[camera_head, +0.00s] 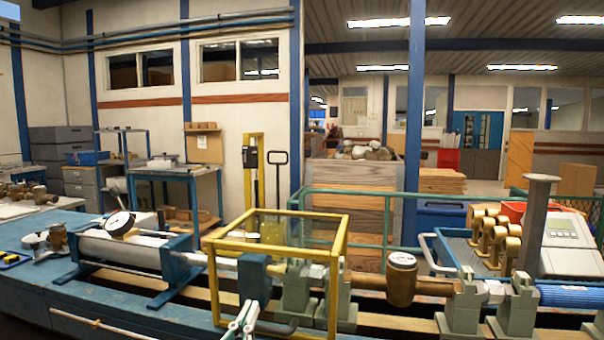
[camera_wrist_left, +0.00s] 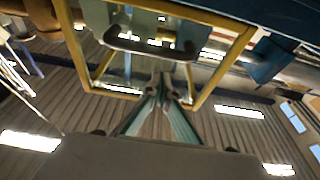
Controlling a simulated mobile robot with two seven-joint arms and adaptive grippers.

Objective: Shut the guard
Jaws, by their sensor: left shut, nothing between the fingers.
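The guard (camera_head: 341,240) is a yellow-framed box with clear panels. It stands around the pipe line and a blue clamp block (camera_head: 254,276) at the middle of the bench. I cannot tell whether it is fully closed. A dark curved handle (camera_head: 276,328) shows low at its front. My left gripper (camera_head: 246,308) is shut and empty, at the lower front of the guard, left of the handle. In the left wrist view, my left gripper (camera_wrist_left: 167,82) points toward the yellow frame (camera_wrist_left: 218,70) and a dark handle (camera_wrist_left: 150,47); contact is unclear. My right gripper is out of view.
A grey cylinder with a dial gauge (camera_head: 120,223) lies on the blue bench (camera_head: 110,308) to the left. A brass meter (camera_head: 401,278) and green-grey supports (camera_head: 460,308) stand in line to the right. A blue cart (camera_head: 458,247) with brass meters is behind them.

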